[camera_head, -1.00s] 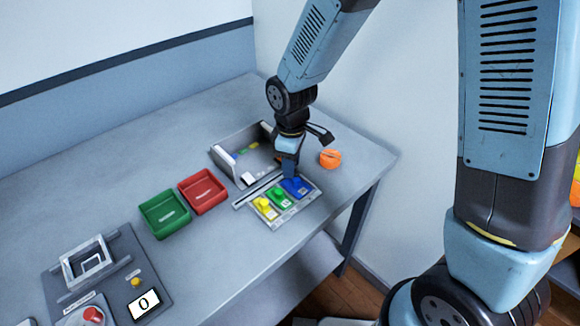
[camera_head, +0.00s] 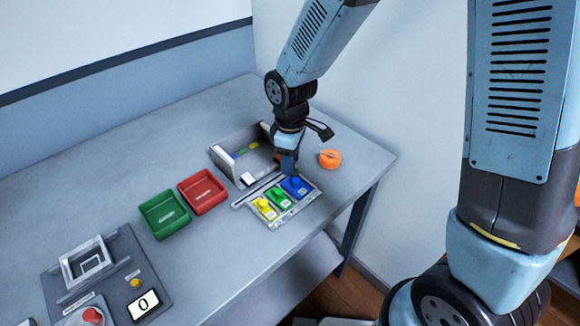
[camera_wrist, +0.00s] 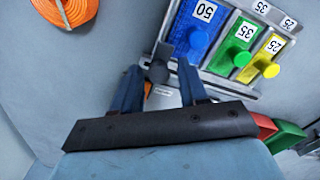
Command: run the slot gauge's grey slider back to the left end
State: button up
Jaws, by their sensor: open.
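The slot gauge's pale strip (camera_head: 256,191) lies along the back edge of the tray of coloured blocks. In the wrist view, a dark grey knob (camera_wrist: 158,73), apparently the slider, sits between my fingertips. In the head view my gripper hides it, near the strip's right end. My gripper (camera_wrist: 160,78) is open, pointing down with one finger on each side of the knob. I cannot tell whether either finger touches it. My gripper also shows in the head view (camera_head: 287,167), behind the blue block.
Blue (camera_head: 296,187), green (camera_head: 279,198) and yellow (camera_head: 264,209) blocks sit in the tray close by. A grey open box (camera_head: 228,164) stands behind. An orange strap coil (camera_head: 330,158) lies right. Green (camera_head: 164,214) and red (camera_head: 203,191) bins stand left.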

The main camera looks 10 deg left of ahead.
jog(key=shift+r, duration=2.35)
jog(key=shift+c, duration=0.4)
jog(key=shift+r, duration=0.2)
jog(key=shift+c, duration=0.7)
notch_tip(320, 180, up, 5)
jog(key=shift+f, duration=0.1)
jog(key=c, duration=0.4)
jog(key=shift+r, duration=0.4)
jog(key=shift+s, duration=0.1)
